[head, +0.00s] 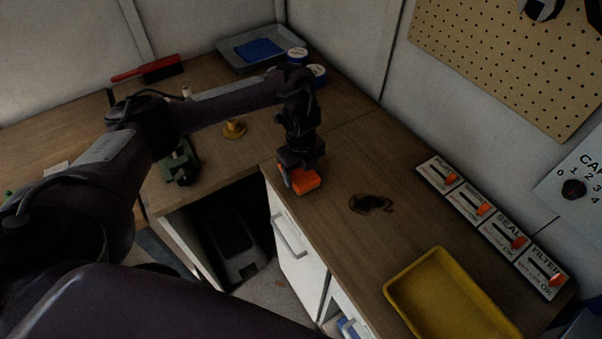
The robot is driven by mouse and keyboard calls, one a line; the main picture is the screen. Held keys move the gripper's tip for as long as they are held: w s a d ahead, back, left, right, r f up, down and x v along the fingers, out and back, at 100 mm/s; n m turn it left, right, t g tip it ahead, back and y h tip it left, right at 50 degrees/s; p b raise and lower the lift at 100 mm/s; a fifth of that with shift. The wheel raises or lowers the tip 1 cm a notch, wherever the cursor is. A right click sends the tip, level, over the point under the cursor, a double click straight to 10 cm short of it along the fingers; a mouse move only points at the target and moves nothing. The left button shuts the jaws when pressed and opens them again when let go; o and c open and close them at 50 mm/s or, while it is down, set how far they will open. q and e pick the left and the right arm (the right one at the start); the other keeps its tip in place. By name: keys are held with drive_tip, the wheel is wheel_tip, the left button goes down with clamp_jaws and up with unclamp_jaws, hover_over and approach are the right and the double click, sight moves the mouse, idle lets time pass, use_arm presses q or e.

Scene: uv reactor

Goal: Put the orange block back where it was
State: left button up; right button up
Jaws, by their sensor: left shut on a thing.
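The orange block (306,183) is at the end of my left arm, over the wooden worktop near its front edge. My left gripper (297,174) points down and is shut on the block. Its fingers partly cover the block's left side. I cannot tell whether the block touches the worktop or is just above it. My right gripper is not in view.
A dark stain (371,203) marks the worktop right of the block. A yellow tray (444,302) lies at the front right. Several slider panels (438,173) line the right wall. A green device (179,163) and a brass piece (234,129) stand left.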

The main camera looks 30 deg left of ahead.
sight(301, 172)
use_arm(q)
drive_tip(key=shift+f, duration=0.15)
drive_tip(key=o, duration=1)
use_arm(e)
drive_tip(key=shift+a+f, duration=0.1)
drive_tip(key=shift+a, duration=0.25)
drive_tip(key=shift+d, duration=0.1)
use_arm(q)
drive_tip(key=shift+r, duration=0.45)
wheel_tip(301, 172, up, 12)
drive_tip(key=p, duration=0.3)
drive_tip(key=shift+f, duration=0.25)
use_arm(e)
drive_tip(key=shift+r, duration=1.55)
